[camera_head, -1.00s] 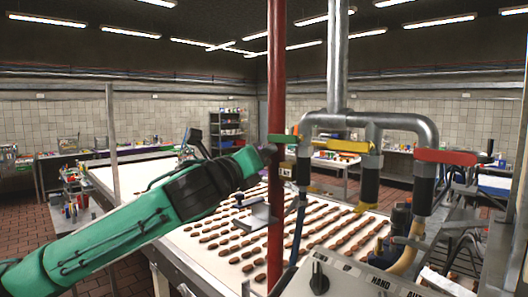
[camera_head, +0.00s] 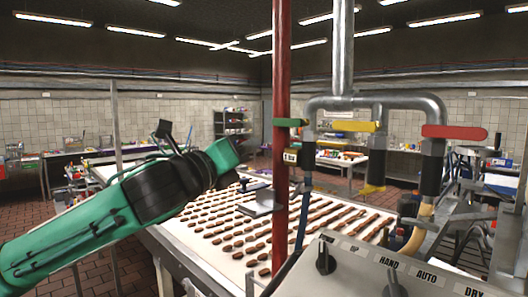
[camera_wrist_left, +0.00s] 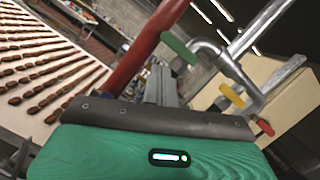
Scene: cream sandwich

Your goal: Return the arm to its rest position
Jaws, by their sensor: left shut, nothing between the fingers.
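My left arm comes in from the left in the head view, green with a black wrist section. Its gripper end (camera_head: 236,164) is in the air left of the red pole, in front of the table of brown pieces. The fingertips are mostly hidden in the head view. In the left wrist view, the grey fingers (camera_wrist_left: 165,86) stand close together beyond the dark edge of the green housing. They are shut, with nothing seen held. My right gripper is in neither view.
A red pole (camera_head: 281,110) stands right of the gripper. Pipes with green, yellow and red valve handles (camera_head: 455,132) are farther right. A control panel (camera_head: 370,270) is at the lower right. The white table (camera_head: 190,250) holds rows of brown pieces and a grey tool (camera_head: 263,203).

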